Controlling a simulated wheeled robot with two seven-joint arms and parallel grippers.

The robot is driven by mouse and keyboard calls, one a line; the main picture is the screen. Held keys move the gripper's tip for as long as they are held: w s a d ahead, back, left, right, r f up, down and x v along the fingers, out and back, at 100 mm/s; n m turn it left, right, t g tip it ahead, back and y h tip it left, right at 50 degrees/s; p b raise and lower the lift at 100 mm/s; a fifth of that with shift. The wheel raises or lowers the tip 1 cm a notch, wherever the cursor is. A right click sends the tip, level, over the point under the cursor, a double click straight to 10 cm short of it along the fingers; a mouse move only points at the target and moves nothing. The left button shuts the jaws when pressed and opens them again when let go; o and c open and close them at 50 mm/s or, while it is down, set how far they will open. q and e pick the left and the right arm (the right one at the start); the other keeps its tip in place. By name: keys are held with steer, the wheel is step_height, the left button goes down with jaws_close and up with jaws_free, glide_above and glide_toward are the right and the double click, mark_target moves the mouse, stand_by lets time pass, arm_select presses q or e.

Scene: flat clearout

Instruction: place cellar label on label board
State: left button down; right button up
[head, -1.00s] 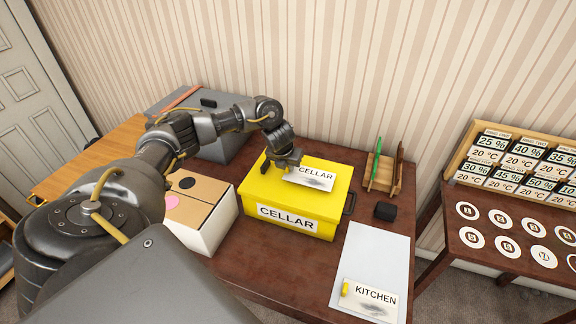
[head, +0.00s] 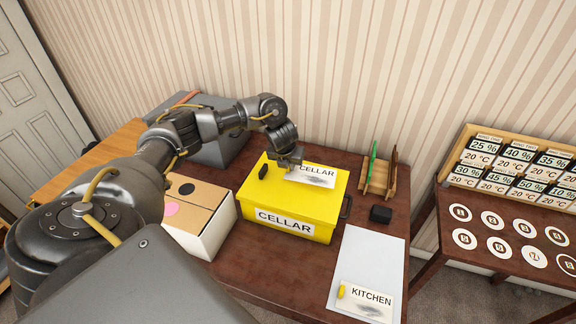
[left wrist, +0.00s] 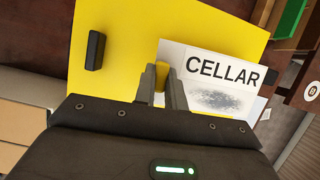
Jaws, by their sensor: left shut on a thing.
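The cellar label (head: 313,176) is a white card reading CELLAR with a grey smudge. My left gripper (head: 290,163) is shut on the yellow tab at the card's left end. In the left wrist view the tab shows between the fingers (left wrist: 162,80), and the card (left wrist: 215,78) extends to the right. The card is over the lid of the yellow box (head: 271,190); I cannot tell how large the gap is. The pale grey board (head: 366,250), likely the label board, lies at the table's front right with a KITCHEN card (head: 364,301) on its lower part. My right gripper is not in view.
The yellow box has its own CELLAR sign (head: 284,221) and a black lid knob (head: 263,172). A white carton (head: 205,233) stands left of it. A wooden rack (head: 379,175) and a small black block (head: 381,214) are behind the board. The board's upper part is clear.

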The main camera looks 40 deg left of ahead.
mark_target(316, 182)
arm_select(q)
steer(key=d+n, duration=0.2)
steer(key=d, duration=0.2)
steer(key=d+n+y+b, duration=0.1)
steer(key=d, duration=0.2)
steer(key=d+r+n+g+b, duration=0.1)
steer(key=d+n, duration=0.1)
steer(key=d, duration=0.2)
steer(key=shift+w+d+r+n+y, duration=0.1)
steer(key=shift+w+d+n+y, duration=0.2)
steer(key=shift+y, duration=0.1)
steer(key=s+d+r+n+g+h+b, duration=0.1)
steer(key=s+d+r+n+g+b, duration=0.1)
steer(key=n, duration=1.1)
steer(key=s+d+r+n+g+h+b, duration=0.2)
steer(key=s+d+r+n+g, duration=0.3)
steer(key=s+d+n, duration=0.3)
steer(key=s+n+b, duration=0.1)
steer(key=s+n, duration=0.1)
steer(key=n, duration=0.2)
steer(key=shift+s+d+r+n+g+h, duration=0.3)
steer(key=shift+s+d+r+n, duration=0.05)
steer(key=shift+s+d+n, duration=0.05)
